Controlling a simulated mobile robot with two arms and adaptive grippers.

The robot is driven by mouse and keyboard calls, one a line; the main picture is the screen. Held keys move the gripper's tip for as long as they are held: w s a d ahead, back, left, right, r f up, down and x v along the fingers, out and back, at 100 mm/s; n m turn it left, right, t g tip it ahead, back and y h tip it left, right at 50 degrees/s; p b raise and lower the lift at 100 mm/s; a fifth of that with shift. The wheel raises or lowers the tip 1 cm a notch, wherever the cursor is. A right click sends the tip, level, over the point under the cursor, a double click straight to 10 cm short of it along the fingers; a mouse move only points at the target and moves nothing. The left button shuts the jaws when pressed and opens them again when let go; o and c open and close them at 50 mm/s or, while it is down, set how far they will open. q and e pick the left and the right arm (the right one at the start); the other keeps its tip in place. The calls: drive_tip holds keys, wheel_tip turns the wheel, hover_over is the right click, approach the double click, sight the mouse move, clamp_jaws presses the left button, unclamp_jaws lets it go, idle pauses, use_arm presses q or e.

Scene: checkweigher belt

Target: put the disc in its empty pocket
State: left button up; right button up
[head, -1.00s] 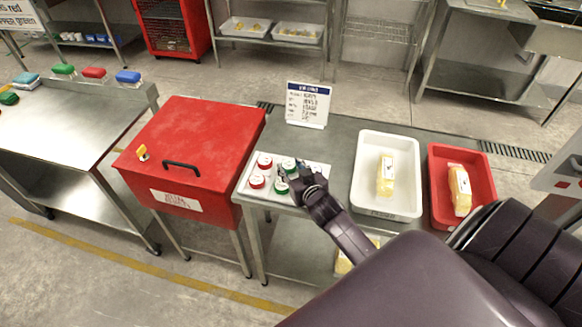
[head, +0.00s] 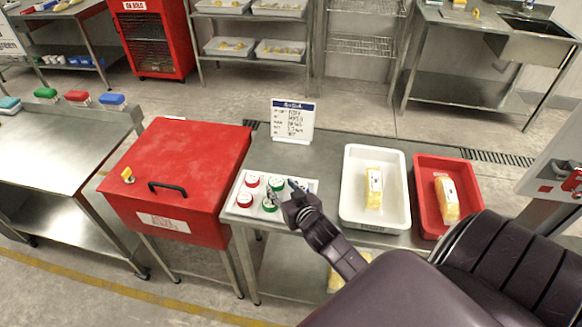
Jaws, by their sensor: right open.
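A white pocket tray (head: 233,208) lies at the left end of the steel table. My right gripper (head: 282,194) is open at the right part of the tray, close beside the green discs. It hides part of the tray there, and I cannot tell whether a pocket or another disc is under it. My left gripper is not in view.
A red lidded box (head: 190,155) stands close left of the tray. A sign (head: 292,121) stands behind it. A white bin (head: 351,205) and a red bin (head: 427,215), each with a yellow pack, are to the right. My right arm covers the front right.

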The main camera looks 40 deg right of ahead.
drive_tip(key=v, duration=0.9)
drive_tip(key=shift+b, duration=0.4)
